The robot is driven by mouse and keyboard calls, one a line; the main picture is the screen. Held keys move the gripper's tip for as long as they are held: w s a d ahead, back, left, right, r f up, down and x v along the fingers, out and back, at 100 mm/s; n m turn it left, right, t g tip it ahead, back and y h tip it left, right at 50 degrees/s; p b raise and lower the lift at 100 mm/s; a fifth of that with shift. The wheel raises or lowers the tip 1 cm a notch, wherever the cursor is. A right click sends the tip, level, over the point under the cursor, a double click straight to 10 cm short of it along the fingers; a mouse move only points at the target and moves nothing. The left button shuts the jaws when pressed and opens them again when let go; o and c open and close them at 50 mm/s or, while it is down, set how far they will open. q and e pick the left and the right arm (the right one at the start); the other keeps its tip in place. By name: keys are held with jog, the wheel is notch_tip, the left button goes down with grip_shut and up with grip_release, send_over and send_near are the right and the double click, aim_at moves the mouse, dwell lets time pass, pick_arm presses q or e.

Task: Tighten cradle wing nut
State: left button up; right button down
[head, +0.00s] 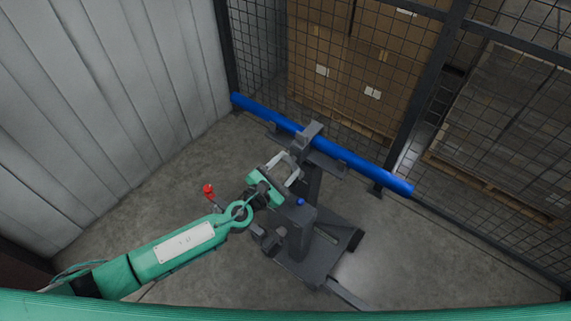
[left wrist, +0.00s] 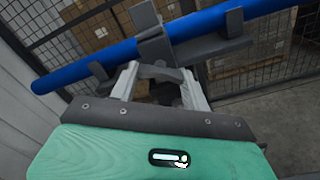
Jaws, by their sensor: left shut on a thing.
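A grey cradle (head: 330,164) on a stand holds a long blue pipe (head: 352,159) near the mesh fence. The pipe also crosses the left wrist view (left wrist: 95,63), resting in the cradle (left wrist: 152,45). My left gripper (head: 291,166) reaches the near side of the cradle, just below the pipe. In the left wrist view its two pale fingers (left wrist: 160,74) are closed in on a dark grey wing nut (left wrist: 158,71), one finger at each side. The fingers hide part of the nut, and its thread is not clear. My right gripper does not show.
A red-knobbed lever (head: 208,190) is beside my left arm. A mesh fence (head: 335,60) with boxes behind it and a corrugated wall (head: 110,110) bound the space.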

pick_arm(q)
jog(key=m, duration=1)
jog(key=shift+m, duration=0.3)
dwell(0.4)
jog(key=o, duration=1)
jog(key=shift+a, duration=0.1)
jog(key=b+v, duration=0.4)
jog(key=v, duration=0.9)
jog(key=shift+s+a, duration=0.25)
jog(key=shift+s, duration=0.1)
